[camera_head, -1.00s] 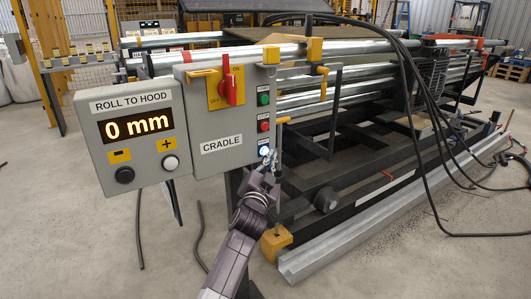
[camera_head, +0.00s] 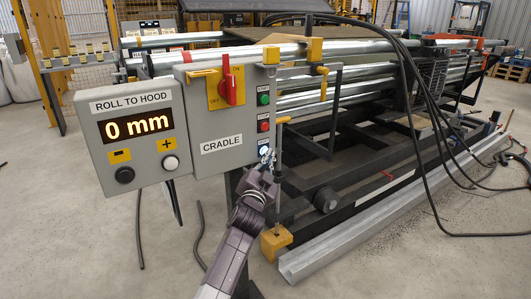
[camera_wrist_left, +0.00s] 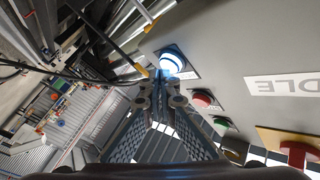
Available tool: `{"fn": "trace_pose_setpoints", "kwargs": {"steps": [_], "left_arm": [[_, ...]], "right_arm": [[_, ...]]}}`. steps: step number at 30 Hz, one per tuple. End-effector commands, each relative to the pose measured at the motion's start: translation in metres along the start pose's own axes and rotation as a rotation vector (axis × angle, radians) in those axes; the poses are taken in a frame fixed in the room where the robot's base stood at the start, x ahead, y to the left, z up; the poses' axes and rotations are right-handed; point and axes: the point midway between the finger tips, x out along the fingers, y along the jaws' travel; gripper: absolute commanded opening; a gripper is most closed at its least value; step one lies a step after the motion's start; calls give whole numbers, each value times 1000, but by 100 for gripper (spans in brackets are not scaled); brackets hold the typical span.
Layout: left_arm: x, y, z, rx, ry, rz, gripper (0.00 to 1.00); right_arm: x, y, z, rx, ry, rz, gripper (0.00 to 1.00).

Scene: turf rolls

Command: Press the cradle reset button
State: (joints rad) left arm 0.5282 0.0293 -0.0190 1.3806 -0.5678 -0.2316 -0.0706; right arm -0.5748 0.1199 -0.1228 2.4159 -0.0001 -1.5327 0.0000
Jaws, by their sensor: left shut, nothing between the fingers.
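The cradle control box (camera_head: 222,150) is grey and marked CRADLE. Its reset button, lowest in the column, shows as a white button with a blue glowing ring in the left wrist view (camera_wrist_left: 172,62). In the head view it is mostly covered by my gripper. My left gripper (camera_head: 267,158) is shut and empty, its tips right at the button. In the left wrist view the shut fingertips (camera_wrist_left: 160,82) lie just below and left of the button; I cannot tell whether they touch it. My right gripper is not in view.
Above are a red button (camera_head: 264,126), a green button (camera_head: 264,99) and a red rotary switch (camera_head: 231,88). Left hangs a ROLL TO HOOD display (camera_head: 135,126) reading 0 mm. A yellow-footed post (camera_head: 277,240) and the machine frame stand close right. The floor in front is open.

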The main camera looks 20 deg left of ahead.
Motion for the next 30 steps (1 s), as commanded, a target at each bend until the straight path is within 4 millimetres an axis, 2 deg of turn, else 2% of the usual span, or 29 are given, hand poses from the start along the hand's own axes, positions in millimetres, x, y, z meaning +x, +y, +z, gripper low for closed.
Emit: {"fn": "trace_pose_setpoints", "kwargs": {"steps": [30], "left_arm": [[6, -4, 5, 0, -1, -1, 0]], "right_arm": [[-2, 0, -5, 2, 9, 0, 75]]}}
